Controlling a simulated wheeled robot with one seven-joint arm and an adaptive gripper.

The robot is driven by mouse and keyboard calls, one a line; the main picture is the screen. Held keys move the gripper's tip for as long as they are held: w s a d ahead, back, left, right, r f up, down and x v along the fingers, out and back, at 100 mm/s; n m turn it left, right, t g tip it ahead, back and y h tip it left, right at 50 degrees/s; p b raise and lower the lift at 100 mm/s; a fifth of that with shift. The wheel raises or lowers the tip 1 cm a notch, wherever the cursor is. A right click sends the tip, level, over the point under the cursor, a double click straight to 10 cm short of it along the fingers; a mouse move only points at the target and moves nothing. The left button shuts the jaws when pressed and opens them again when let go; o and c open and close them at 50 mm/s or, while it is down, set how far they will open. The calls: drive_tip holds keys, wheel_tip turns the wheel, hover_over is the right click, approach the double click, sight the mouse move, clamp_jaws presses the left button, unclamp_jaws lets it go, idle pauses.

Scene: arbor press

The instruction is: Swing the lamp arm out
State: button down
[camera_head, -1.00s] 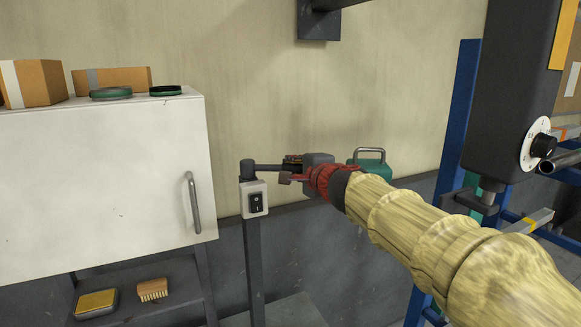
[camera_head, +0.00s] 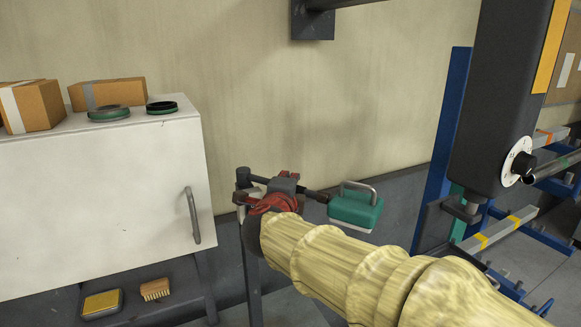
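The lamp arm is a dark bar (camera_head: 317,194) that runs right from a pivot (camera_head: 243,178) on top of a grey post (camera_head: 251,275). At its right end is a green lamp head (camera_head: 355,210) with a grey handle on top. My gripper (camera_head: 284,186) is at the middle of the bar, between the pivot and the lamp head. My yellow-sleeved arm reaches in from the lower right and hides part of the post and most of the switch box. The fingertips are largely hidden, so their grip on the bar cannot be made out.
A white cabinet (camera_head: 100,200) stands at left, with cardboard boxes (camera_head: 32,105) and two rings (camera_head: 108,113) on top. A brush (camera_head: 155,289) and a tin (camera_head: 101,303) lie below it. The dark press head (camera_head: 505,110) and blue frame (camera_head: 446,150) stand at right.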

drive_tip(key=shift+s+a+f+m+g+h+p, duration=0.1)
drive_tip(key=shift+s+a+m+g+h+p, duration=0.15)
drive_tip(key=shift+s+m+h+p, duration=0.3)
drive_tip(key=shift+s+a+f+m+g+h+p, duration=0.1)
drive_tip(key=shift+s+a+m+g+h+p, duration=0.15)
drive_tip(key=shift+s+m+h, duration=0.4)
drive_tip(key=shift+s+a+f+m+g+h+p, duration=0.15)
drive_tip(key=shift+s+m+g+h+p, duration=0.25)
drive_tip(key=shift+h, duration=0.4)
drive_tip(key=shift+w, duration=0.1)
drive_tip(key=c, duration=1.7)
unclamp_jaws()
drive_tip(key=shift+r, duration=0.25)
drive_tip(key=shift+o, duration=0.2)
drive_tip(key=v, duration=1.2)
drive_tip(key=shift+f, duration=0.15)
